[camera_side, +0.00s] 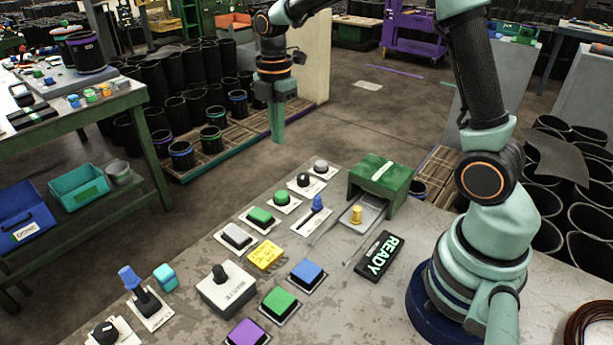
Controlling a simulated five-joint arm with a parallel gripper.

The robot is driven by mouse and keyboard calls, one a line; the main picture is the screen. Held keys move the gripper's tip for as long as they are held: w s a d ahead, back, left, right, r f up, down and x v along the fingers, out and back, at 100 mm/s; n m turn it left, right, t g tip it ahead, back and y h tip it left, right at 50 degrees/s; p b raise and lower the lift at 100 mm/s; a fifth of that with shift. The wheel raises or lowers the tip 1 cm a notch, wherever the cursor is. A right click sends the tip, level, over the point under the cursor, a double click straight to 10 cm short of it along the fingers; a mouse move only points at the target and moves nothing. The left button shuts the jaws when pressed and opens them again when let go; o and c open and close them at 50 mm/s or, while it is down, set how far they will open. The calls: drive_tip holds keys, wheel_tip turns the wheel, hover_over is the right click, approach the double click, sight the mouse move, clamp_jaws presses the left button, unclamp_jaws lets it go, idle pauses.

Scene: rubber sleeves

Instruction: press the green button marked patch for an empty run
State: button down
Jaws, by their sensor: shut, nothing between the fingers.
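Three green buttons show on the worn grey table (350,315). One is a large square green button (279,300) near the front, between a blue and a purple button. The third is a small round green button (281,198) behind that. I cannot read a patch marking on any of them. My gripper (277,135) is shut and empty. It points down, high in the picture beyond the table's far edge, and looks apart from all the buttons.
Around the buttons stand a blue button (307,273), purple button (248,332), grey button (236,236), yellow block (266,256), white switch box (226,290), blue-topped joystick (146,298), blue lever (317,206), green box (380,176) and READY sign (379,257). The table's front middle is bare.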

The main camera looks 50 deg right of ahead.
sight(281, 195)
drive_tip(key=shift+w+f, duration=0.1)
drive_tip(key=shift+f, duration=0.1)
drive_tip(key=shift+f, duration=0.15)
wheel_tip(281, 195, down, 14)
drive_tip(key=shift+r, duration=0.1)
idle(0.6)
drive_tip(key=shift+f, duration=1)
wheel_tip(281, 195, up, 15)
drive_tip(key=shift+w, duration=0.3)
